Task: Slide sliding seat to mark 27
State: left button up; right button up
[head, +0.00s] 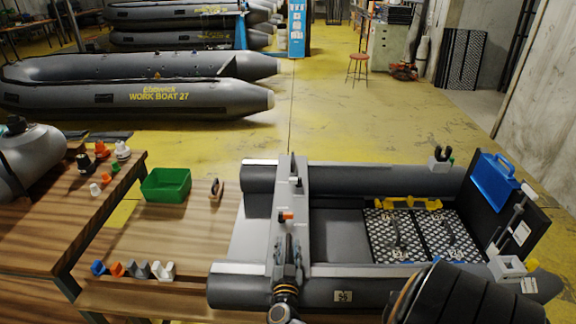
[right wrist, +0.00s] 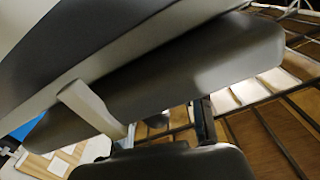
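The sliding seat (head: 284,229) is a long grey bench lying across both tubes of the small grey inflatable boat (head: 345,180), near its left end. An orange knob (head: 287,216) and a small pale fitting (head: 296,182) sit on its top. Any scale or mark 27 is too small to read. My right gripper (head: 289,262) is at the seat's near end, over the near tube; contact and finger opening are unclear. In the right wrist view, grey surfaces and a pale strut (right wrist: 92,108) are close above dark parts of my gripper. My left gripper is out of view.
A green bin (head: 166,185) and several small fittings (head: 135,270) are on the wooden tables at left. Yellow parts (head: 408,204) and chequered floor panels (head: 400,238) are inside the boat. A blue case (head: 492,181) is at its right end.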

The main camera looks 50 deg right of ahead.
jog(key=v, duration=0.7)
jog(key=shift+s+a, duration=0.15)
jog(key=shift+a, duration=0.05)
jog(key=shift+f, duration=0.1)
dwell(0.3)
